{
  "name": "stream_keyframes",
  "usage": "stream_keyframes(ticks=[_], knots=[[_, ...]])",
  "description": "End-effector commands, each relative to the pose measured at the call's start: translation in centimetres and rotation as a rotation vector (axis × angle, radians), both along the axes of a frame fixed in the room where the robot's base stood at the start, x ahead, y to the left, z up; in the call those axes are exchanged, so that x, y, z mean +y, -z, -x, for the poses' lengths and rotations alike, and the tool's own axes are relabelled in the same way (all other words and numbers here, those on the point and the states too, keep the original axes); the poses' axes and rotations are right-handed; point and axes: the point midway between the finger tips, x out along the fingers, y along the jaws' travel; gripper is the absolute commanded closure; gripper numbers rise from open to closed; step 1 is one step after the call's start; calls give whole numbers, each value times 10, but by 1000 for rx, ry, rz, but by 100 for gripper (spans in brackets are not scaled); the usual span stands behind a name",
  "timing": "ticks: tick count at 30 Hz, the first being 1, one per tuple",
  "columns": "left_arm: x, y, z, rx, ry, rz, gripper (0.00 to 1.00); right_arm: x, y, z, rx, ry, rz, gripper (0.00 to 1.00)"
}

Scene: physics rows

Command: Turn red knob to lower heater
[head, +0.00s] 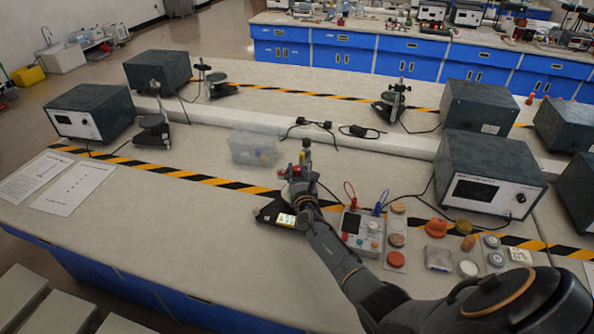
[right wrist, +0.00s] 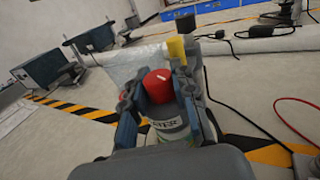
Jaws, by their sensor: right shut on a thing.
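The red knob (right wrist: 158,86) shows in the right wrist view, with a small white mark on its top. My right gripper (head: 297,176) reaches down over the bench in the head view. It is shut on the red knob, with one finger on each side of it. In the head view the knob is mostly covered by the gripper, and a dark base with a lit panel (head: 286,219) shows beneath. My left gripper is not in view.
A yellow-topped part (right wrist: 176,48) stands just behind the knob. A clear plastic box (head: 252,148) is close behind on the left. A meter with red and blue leads (head: 361,232) stands to the right. The bench front left is clear apart from paper sheets (head: 73,189).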

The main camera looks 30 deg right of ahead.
Motion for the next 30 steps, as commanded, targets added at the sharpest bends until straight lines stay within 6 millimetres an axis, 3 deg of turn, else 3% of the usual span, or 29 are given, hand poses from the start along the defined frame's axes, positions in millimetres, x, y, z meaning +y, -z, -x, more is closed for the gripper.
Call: stream_keyframes(ticks=[10, 11, 12, 23, 30], knots=[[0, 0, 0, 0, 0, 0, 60, 3, 6, 1, 9, -4, -5, 100], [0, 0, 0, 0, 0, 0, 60, 3, 6, 1, 9, -4, -5, 68], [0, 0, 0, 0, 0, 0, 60, 3, 5, 1, 9, -4, -5, 63], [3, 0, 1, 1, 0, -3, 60, 2, 2, 2, 2, -2, -2, 63], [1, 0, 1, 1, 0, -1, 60, 14, 3, 28, 2, -1, -5, 63]])
